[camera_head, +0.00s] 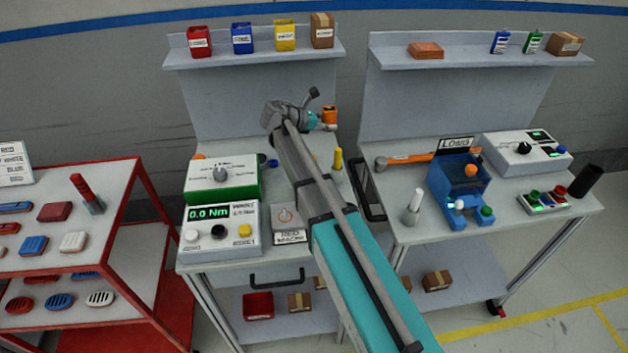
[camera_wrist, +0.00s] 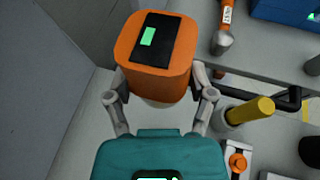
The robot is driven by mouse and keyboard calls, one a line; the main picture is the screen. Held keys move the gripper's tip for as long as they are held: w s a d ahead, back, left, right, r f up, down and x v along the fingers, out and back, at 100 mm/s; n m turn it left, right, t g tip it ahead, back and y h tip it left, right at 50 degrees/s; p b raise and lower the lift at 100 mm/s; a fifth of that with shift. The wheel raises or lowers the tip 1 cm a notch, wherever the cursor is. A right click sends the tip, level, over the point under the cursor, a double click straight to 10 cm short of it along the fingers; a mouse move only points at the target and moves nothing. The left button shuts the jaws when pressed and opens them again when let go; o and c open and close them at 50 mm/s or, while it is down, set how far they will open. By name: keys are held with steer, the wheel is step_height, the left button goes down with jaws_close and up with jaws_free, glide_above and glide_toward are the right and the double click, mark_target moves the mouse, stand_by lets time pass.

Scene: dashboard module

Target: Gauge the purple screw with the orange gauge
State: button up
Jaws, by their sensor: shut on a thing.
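The orange gauge (camera_wrist: 181,81) has a dark face with a lit green display and fills the upper middle of the wrist view. My gripper (camera_wrist: 158,92) is shut on it, one grey finger on each side. In the head view the gauge (camera_head: 330,112) is held high above the left bench, in front of its back panel, with my gripper (camera_head: 318,121) beside it. I cannot make out a purple screw in either view; my arm covers part of the left bench.
On the left bench are a green-and-white box with a dial (camera_head: 220,178), a torque display box (camera_head: 221,230) and a yellow-topped post (camera_head: 338,159). The post (camera_wrist: 250,110) is also right of my gripper in the wrist view. An orange wrench (camera_head: 405,158) lies on the right bench.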

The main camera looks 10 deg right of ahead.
mark_target(328, 109)
step_height(328, 109, up, 18)
steer(key=p, duration=1.7)
steer(key=shift+s, duration=0.1)
